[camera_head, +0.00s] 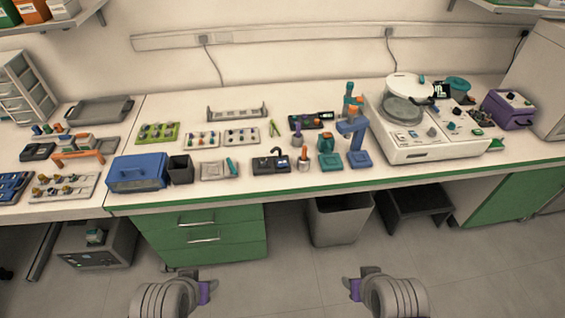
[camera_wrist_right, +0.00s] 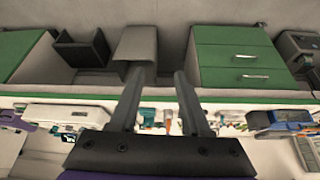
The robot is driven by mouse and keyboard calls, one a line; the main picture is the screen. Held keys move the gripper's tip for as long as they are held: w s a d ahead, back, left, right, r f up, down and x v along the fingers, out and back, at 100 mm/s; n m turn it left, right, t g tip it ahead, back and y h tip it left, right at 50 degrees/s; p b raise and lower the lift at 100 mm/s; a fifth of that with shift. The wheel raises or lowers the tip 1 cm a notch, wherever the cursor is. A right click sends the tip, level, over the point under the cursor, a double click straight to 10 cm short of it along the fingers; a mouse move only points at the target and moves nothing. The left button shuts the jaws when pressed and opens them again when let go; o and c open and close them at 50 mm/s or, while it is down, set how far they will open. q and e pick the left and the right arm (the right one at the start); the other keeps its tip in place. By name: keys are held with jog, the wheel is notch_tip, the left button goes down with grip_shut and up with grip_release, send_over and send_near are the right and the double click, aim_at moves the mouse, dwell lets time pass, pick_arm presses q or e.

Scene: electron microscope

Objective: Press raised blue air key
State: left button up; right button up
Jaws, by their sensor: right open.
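A white bench machine (camera_head: 425,145) with a round glass chamber stands at the right of the bench in the head view. Small keys and knobs sit on its top and front; a small bluish spot (camera_head: 412,133) shows among them, but I cannot tell whether it is a raised air key. My right gripper (camera_head: 352,289) is low in front of the bench, well away from the machine. In the right wrist view, its two dark fingers (camera_wrist_right: 158,100) are apart with nothing between them. My left gripper (camera_head: 207,291) is also low in front of the bench; its fingers are not clear.
A blue stand (camera_head: 358,158) and a teal holder (camera_head: 328,163) stand left of the machine. A purple box (camera_head: 508,110) is at its right. A grey bin (camera_head: 338,220) and a dark stool (camera_head: 415,206) are under the bench. The floor before the green drawers (camera_head: 203,238) is clear.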

grip_shut()
dwell(1.5)
